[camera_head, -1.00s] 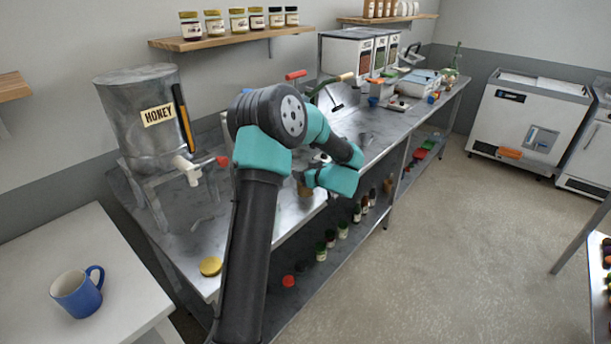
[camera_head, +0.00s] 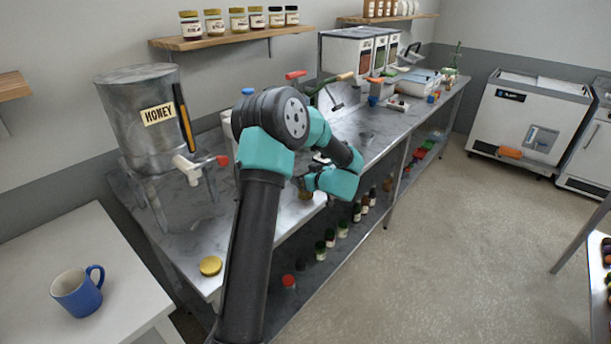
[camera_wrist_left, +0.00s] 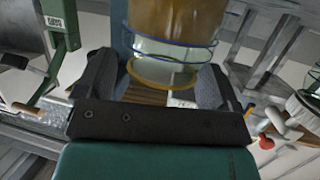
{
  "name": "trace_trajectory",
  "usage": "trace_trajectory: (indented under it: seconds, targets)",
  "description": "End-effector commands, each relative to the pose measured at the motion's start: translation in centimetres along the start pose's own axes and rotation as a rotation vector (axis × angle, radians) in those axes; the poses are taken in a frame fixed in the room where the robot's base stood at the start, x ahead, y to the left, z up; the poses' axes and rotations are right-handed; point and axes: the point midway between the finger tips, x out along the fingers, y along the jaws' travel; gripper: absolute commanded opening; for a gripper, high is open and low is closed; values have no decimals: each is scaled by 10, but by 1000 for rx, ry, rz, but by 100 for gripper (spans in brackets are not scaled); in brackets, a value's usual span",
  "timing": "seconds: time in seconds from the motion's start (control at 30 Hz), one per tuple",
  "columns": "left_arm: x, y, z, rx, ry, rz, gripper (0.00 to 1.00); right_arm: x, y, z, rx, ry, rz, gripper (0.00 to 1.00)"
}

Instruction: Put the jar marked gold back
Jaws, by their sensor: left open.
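My left gripper (camera_head: 306,186) is low over the steel bench, its fingers largely hidden by my arm in the head view. In the left wrist view my left gripper (camera_wrist_left: 155,85) is open, with a finger on each side of a glass jar (camera_wrist_left: 165,48). The jar has amber contents, blue rings and a yellow ring near one end. Whether the fingers touch it is unclear. Part of an amber-brown jar (camera_head: 305,194) shows below the gripper in the head view. No gold marking is readable. A gold lid (camera_head: 210,266) lies on the bench's front left.
A honey tank (camera_head: 135,115) with a red-handled tap (camera_head: 220,160) stands left of my arm. A wall shelf (camera_head: 230,37) holds several labelled jars. Bottles stand on the lower shelf. A blue mug (camera_head: 77,293) sits on the white table. Bench space right of my gripper is clear.

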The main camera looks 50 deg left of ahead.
Motion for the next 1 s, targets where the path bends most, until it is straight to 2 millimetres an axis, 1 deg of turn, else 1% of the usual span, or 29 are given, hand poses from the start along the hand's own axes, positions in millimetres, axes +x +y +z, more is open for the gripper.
trace_trajectory:
  seconds: [0.13, 0.27, 0.37, 0.73, 0.9, 1.0]
  targets:
    - [-1, 0, -3, -1, 1, 0, 87, 0, 0, 0, 0, 0, 0, 90]
    - [-13, 1, -3, -1, 1, 2, 87, 0, 0, 0, 0, 0, 0, 90]
    - [-26, 1, -3, -1, -1, 3, 87, 0, 0, 0, 0, 0, 0, 90]
    - [-95, 1, -3, 0, 0, 4, 87, 0, 0, 0, 0, 0, 0, 90]
    - [-115, 0, -2, 1, -1, 2, 87, 0, 0, 0, 0, 0, 0, 90]
    - [-120, 0, -2, 0, 0, 0, 87, 0, 0, 0, 0, 0, 0, 90]
